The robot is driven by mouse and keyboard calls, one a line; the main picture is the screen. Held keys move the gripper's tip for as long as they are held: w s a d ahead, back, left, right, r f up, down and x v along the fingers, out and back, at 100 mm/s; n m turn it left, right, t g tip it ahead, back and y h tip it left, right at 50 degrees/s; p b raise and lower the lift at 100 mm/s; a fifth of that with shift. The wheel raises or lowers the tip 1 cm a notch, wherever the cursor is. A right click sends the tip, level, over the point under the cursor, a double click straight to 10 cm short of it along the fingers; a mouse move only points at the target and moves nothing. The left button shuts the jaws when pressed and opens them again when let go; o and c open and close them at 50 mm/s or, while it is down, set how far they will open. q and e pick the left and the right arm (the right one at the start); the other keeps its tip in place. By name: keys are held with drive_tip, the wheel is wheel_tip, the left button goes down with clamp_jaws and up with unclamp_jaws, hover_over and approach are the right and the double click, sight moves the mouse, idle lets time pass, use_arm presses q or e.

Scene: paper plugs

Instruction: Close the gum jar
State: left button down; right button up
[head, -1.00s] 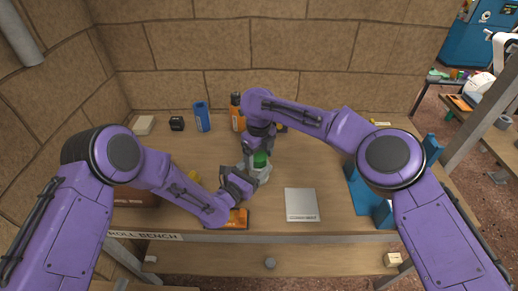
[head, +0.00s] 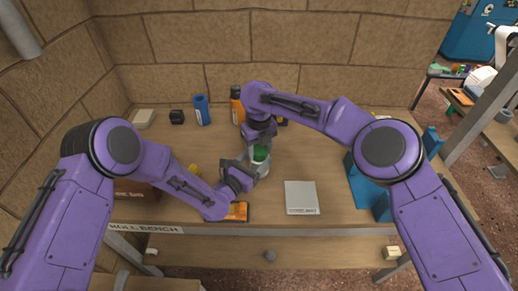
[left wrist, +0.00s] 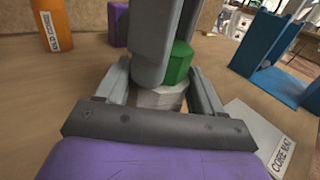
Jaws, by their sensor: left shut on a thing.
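The gum jar (head: 259,170) is a pale, whitish container standing on the bench. Its pale top (left wrist: 160,97) shows between my left gripper's fingers in the left wrist view. My left gripper (head: 246,166) is shut on the jar from the left. A green faceted lid (head: 261,153) is directly above the jar; it also shows in the left wrist view (left wrist: 179,62). I cannot tell whether it is fully seated. My right gripper (head: 262,144) points down from above with its fingers beside the lid, partly hiding it. Whether they grip it is unclear.
A grey labelled core mat (head: 301,198) lies right of the jar. An orange item (head: 237,211) lies at the front left. A blue holder (head: 361,183) stands at the right. An orange bottle (head: 237,108) and blue container (head: 201,110) stand behind.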

drive_tip(key=o, duration=0.4)
drive_tip(key=shift+c, duration=0.2)
drive_tip(key=shift+r, duration=0.15)
use_arm(q)
drive_tip(key=shift+s, duration=0.1)
use_arm(e)
wheel_tip(320, 180, up, 4)
drive_tip(key=shift+r, duration=0.2)
drive_tip(key=o, duration=0.4)
drive_tip(key=shift+c, duration=0.2)
wheel_tip(320, 180, up, 12)
use_arm(q)
drive_tip(key=shift+c, duration=0.3)
unclamp_jaws()
